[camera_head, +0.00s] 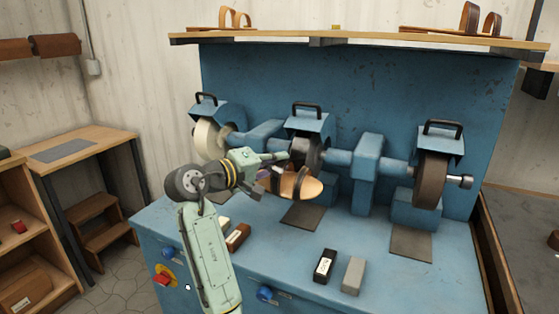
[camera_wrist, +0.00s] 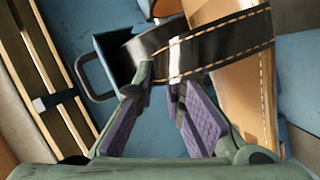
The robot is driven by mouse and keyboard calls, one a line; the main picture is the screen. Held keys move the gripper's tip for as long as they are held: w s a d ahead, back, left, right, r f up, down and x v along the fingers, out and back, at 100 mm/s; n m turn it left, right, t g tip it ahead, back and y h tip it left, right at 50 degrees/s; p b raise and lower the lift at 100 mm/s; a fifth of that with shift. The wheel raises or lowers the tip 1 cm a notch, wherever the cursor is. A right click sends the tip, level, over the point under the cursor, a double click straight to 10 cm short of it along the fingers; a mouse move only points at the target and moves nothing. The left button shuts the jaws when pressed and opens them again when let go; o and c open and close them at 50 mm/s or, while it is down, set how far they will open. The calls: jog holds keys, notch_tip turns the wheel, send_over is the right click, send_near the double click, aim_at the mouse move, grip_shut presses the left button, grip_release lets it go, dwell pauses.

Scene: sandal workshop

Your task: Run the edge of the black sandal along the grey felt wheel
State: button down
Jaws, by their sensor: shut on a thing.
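My gripper (camera_head: 272,178) is shut on the black strap of the sandal (camera_head: 300,187), in front of the middle wheel. In the wrist view my gripper (camera_wrist: 163,80) has its purple-padded fingers at the strap (camera_wrist: 205,48), which has light stitching. The tan sole (camera_wrist: 243,95) lies beyond, to the right. The dark grey middle wheel (camera_head: 306,151) sits under a blue hood and is partly hidden by my gripper and the sandal. I cannot tell whether the sandal's edge touches it.
A cream wheel (camera_head: 208,138) is at left and a brown wheel (camera_head: 432,180) at right on the blue bench (camera_head: 330,245). A black block (camera_head: 325,265), a grey block (camera_head: 354,275) and a brown block (camera_head: 238,236) lie in front. A shelf (camera_head: 350,40) with sandals is above.

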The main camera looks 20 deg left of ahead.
jog(key=shift+a+r, duration=0.15)
jog(key=shift+a, duration=0.2)
jog(key=shift+s+a+p, duration=0.1)
jog(key=shift+a+p, duration=0.2)
jog(key=shift+a, duration=0.5)
jog(key=shift+w+d, duration=0.1)
jog(key=shift+w, duration=0.15)
dwell(0.6)
jog(key=shift+a, duration=0.25)
dwell(0.3)
jog(key=shift+s+a+t+b, duration=0.2)
jog(key=shift+a+t+b, duration=0.15)
jog(key=shift+a, duration=0.15)
jog(key=shift+a+r, duration=0.1)
jog(key=shift+a, duration=0.15)
jog(key=shift+a+p, duration=0.3)
jog(key=shift+a, duration=0.35)
